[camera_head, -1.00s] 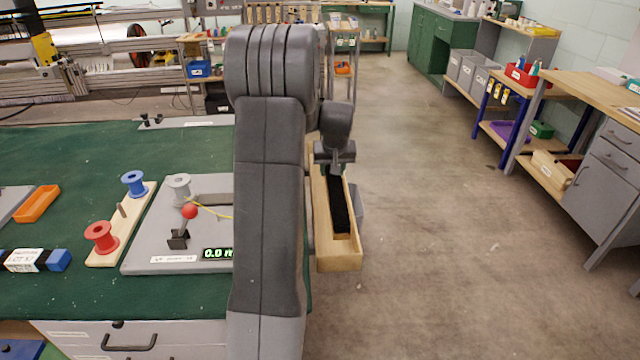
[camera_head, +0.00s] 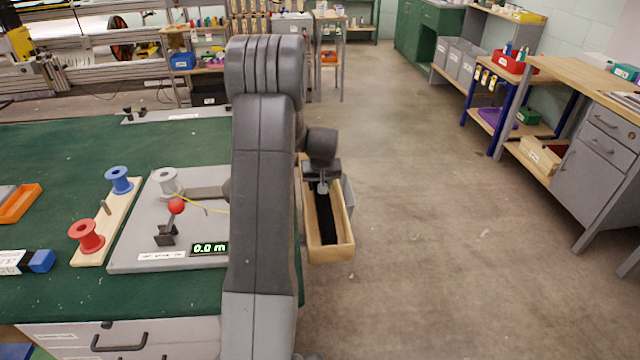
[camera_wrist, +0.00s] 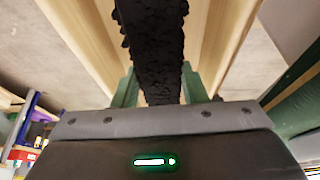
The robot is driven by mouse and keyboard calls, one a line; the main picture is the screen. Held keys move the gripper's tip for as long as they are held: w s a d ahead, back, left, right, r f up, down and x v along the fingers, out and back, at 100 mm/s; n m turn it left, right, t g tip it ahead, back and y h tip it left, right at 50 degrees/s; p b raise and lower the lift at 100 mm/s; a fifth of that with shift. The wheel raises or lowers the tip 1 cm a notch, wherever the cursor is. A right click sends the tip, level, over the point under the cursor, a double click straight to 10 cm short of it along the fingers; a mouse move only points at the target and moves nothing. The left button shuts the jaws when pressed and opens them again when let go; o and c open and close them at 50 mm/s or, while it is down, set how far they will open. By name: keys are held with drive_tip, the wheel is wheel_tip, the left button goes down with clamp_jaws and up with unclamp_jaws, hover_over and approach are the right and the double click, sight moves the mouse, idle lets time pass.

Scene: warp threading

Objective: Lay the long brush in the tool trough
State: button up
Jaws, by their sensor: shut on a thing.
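The long brush (camera_head: 326,222), with dark bristles, lies lengthwise between the walls of the wooden tool trough (camera_head: 333,253) at the table's right edge. My gripper (camera_head: 323,188) is over the far part of the trough, shut on the brush. In the wrist view the brush (camera_wrist: 152,45) runs between the two green fingers of my gripper (camera_wrist: 158,90), with the pale trough walls (camera_wrist: 221,45) on both sides. I cannot tell whether the brush touches the trough floor. My arm hides part of the trough's left side.
The green table (camera_head: 75,150) carries a grey plate (camera_head: 130,262) with a red-knobbed lever and a display reading 0.0 m. Red (camera_head: 86,236) and blue (camera_head: 119,180) spools stand on a wooden strip. Open floor (camera_head: 430,220) lies right of the trough.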

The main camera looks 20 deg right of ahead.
drive_tip(key=o, duration=1.2)
drive_tip(key=v, duration=1.2)
drive_tip(key=shift+p, duration=0.35)
